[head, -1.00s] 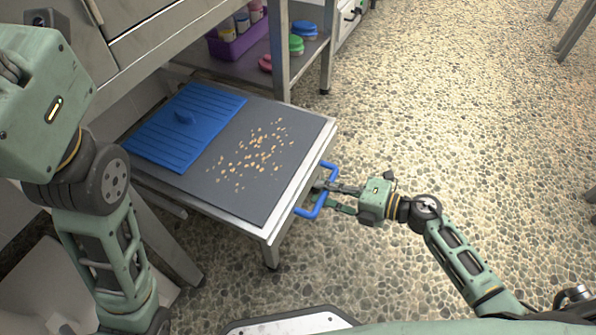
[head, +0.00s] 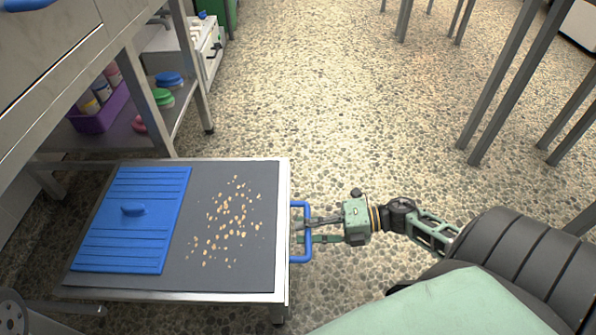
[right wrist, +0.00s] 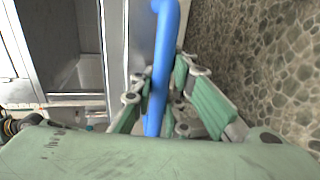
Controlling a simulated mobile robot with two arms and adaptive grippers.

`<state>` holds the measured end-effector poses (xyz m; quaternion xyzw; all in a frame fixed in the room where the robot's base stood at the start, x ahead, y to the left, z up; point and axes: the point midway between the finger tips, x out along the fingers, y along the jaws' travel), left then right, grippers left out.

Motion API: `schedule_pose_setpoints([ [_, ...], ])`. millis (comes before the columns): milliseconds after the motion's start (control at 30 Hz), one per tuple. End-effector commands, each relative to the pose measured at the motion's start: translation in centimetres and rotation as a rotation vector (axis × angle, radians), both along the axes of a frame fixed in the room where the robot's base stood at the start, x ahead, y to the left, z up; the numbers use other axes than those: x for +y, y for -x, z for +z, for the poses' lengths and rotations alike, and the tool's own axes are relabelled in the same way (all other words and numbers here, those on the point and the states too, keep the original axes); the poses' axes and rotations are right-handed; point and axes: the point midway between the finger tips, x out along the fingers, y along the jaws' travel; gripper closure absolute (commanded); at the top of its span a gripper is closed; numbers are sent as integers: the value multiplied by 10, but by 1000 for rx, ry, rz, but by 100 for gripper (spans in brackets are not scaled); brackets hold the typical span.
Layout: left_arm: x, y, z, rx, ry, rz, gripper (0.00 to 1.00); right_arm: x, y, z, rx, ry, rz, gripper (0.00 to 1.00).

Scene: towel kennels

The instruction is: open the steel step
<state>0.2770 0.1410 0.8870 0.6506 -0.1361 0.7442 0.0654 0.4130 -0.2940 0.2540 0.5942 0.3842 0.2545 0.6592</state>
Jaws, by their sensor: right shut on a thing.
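The steel step (head: 284,230) is a low sliding platform with a dark grey top, standing out from under the bench at the left of the head view. A blue ribbed panel with a small knob (head: 134,221) and scattered tan crumbs (head: 228,222) lie on it. Its blue handle (head: 306,254) is on the right-hand edge. My right gripper (head: 306,229) is shut on the handle; in the right wrist view the blue handle bar (right wrist: 166,50) runs between its fingers. My left gripper is not in view.
A lower shelf holds a purple bin (head: 103,112) of bottles and coloured lids (head: 163,97). Steel table legs (head: 505,85) stand at the upper right. The pebbled floor right of the step is open.

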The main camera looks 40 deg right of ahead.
Motion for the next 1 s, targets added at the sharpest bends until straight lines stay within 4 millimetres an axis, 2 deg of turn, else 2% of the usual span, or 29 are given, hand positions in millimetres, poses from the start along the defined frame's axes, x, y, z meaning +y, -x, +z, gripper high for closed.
schedule_pose_setpoints([
  [300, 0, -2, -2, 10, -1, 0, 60, -1, -1, 2, -2, -2, -2, 100],
  [333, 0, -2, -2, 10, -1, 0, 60, -1, -1, 2, -2, -2, -2, 88],
  [567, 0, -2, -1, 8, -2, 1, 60, -1, -1, 1, -1, -1, -1, 68],
  [867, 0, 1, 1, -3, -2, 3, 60, -1, 0, 1, 0, -1, 0, 68],
  [1000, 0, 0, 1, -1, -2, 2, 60, -10, 7, 2, 3, -1, -1, 68],
])
